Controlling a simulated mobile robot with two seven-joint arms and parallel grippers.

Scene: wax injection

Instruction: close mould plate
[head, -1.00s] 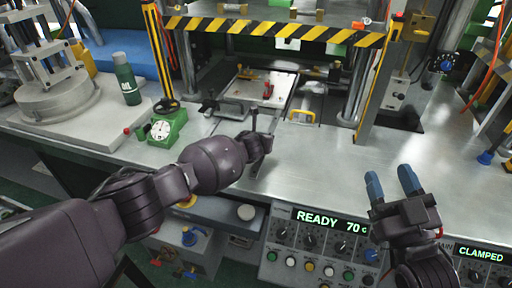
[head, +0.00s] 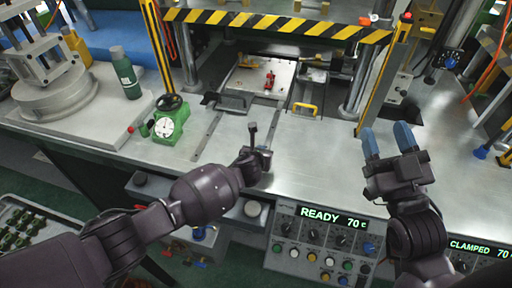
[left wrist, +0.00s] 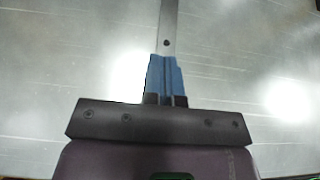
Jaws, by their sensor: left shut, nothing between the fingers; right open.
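The mould plate (head: 245,80), a flat metal plate with a small red part on it, lies in the press bay in the head view. A grey handle (head: 234,103) is at its front. My left gripper (head: 256,160) is in front of it, by the bench's front edge; its fingertips are hidden in the head view. In the left wrist view its blue fingers (left wrist: 166,78) are shut and empty, with a metal strip (left wrist: 168,28) beyond them. My right gripper (head: 385,137) is open and empty, right of the plate and nearer the front.
A yellow handle (head: 305,107) is right of the plate. A green dial gauge (head: 168,122) and green bottle (head: 126,76) stand left. A striped bar (head: 280,26) crosses above the bay. The control panel (head: 318,245) reads READY. Bare bench top lies between the grippers.

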